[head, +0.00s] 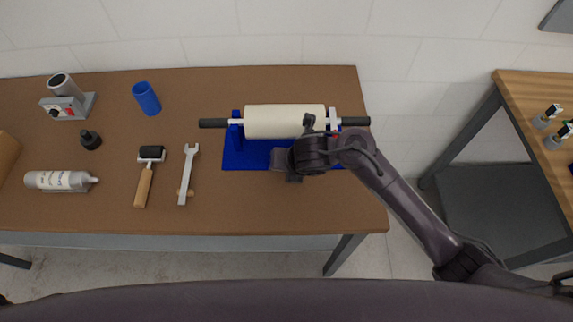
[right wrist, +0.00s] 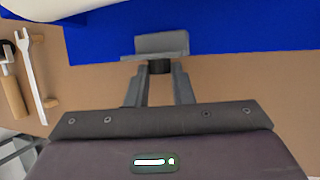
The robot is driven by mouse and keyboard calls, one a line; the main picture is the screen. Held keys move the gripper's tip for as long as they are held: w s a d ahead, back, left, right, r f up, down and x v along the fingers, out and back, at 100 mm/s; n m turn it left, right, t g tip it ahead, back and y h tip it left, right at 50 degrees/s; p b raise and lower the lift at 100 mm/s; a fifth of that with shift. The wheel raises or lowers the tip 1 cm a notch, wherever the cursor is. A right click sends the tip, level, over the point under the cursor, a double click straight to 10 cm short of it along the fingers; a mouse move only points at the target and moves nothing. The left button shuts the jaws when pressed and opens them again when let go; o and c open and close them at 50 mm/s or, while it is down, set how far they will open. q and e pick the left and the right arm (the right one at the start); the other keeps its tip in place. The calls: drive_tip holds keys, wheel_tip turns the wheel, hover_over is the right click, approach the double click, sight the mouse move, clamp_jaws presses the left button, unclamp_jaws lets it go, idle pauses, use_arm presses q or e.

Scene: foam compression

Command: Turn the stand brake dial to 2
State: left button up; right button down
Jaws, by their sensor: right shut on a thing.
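The blue stand (head: 245,155) holds a cream roll (head: 285,121) on a bar with dark handles. A grey block (right wrist: 162,44) sits at the stand's front edge in the right wrist view. A small dark dial (right wrist: 160,64) sticks out of its near side. My right gripper (right wrist: 160,74) has its two fingers closed on the dial, one on each side. Its marks and setting cannot be read. In the head view my right arm covers the stand's front right part and hides the dial. My left gripper is not in view.
A wrench (head: 187,175) and a small roller (head: 147,175) lie left of the stand. Further left are a bottle (head: 60,180), a blue cup (head: 147,98), a dark small bottle (head: 90,139) and a grey device (head: 66,100). The table's front right is clear.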

drive_tip(key=shift+d+f+y+b, duration=0.35)
drive_tip(key=shift+y+b, duration=0.55)
drive_tip(key=shift+b, duration=0.2)
drive_tip(key=y+b, duration=0.1)
drive_tip(key=b, duration=0.1)
drive_tip(key=m+y+b, duration=0.1)
drive_tip(key=y+b, duration=0.1)
drive_tip(key=b, duration=0.1)
drive_tip(key=shift+d+f, duration=0.15)
drive_tip(key=shift+f, duration=0.15)
drive_tip(key=shift+d+r+m+y+b, duration=0.1)
drive_tip(key=shift+r+m+y+b, duration=0.15)
drive_tip(key=shift+y+b, duration=0.85)
drive_tip(key=c, duration=1.3)
unclamp_jaws()
drive_tip(key=shift+s, duration=0.1)
drive_tip(key=shift+o, duration=0.2)
drive_tip(key=b+v, duration=0.1)
drive_tip(key=v, duration=0.5)
drive_tip(key=shift+s+d+r+b, duration=0.2)
drive_tip(key=shift+d+r+b, duration=0.05)
drive_tip(key=shift+b, duration=0.05)
drive_tip(key=shift+s+d+r, duration=0.2)
drive_tip(key=shift+d+r, duration=0.1)
drive_tip(key=shift+r, duration=0.05)
